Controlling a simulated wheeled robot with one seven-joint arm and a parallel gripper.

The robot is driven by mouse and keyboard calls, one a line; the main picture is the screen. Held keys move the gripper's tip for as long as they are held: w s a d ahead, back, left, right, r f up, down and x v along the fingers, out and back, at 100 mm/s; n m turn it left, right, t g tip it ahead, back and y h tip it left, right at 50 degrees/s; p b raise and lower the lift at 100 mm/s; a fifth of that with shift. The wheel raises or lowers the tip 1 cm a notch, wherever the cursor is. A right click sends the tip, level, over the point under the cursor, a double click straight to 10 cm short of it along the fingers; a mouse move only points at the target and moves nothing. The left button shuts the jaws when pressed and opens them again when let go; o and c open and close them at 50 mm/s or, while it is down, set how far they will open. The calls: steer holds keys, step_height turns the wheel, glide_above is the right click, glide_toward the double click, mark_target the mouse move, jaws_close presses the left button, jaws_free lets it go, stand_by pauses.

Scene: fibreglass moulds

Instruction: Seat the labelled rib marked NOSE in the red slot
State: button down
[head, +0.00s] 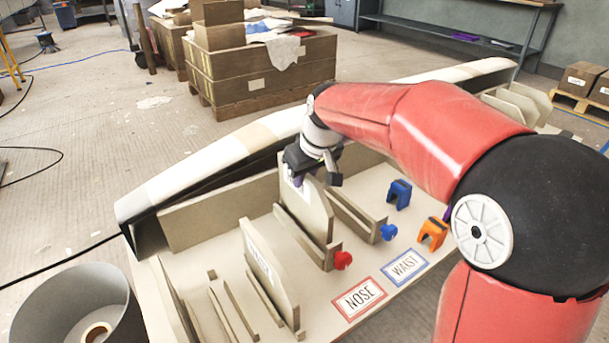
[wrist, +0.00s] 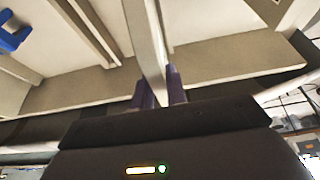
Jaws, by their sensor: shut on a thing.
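My gripper (head: 297,180) is shut on the top edge of an upright beige rib (head: 308,208). In the wrist view the rib (wrist: 148,45) stands between the purple fingertips (wrist: 160,90). Its lower edge is at the pair of rails (head: 297,238) with the red knob (head: 343,260), the red slot. I cannot tell whether it is fully down between them. Its label is mostly hidden by my gripper, so I cannot read it. A second labelled rib (head: 270,275) stands upright to the left; its lettering is too small to read surely.
A red-bordered NOSE card (head: 360,298) and a blue-bordered WAIST card (head: 405,266) lie at the front. The blue-knobbed slot (head: 362,218) shows no rib. Blue (head: 399,194) and orange (head: 433,232) clamps stand to the right. A long mould (head: 200,178) runs along the back.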

mark_target(311, 178)
steer(key=shift+f+b, duration=1.9)
steer(key=shift+f, duration=0.65)
steer(key=c, duration=1.3)
jaws_free()
steer(key=p+v, duration=0.1)
steer(key=v, duration=0.6)
steer(key=shift+r, duration=0.1)
steer(key=shift+s+d+r, duration=0.1)
steer(key=shift+r, duration=0.25)
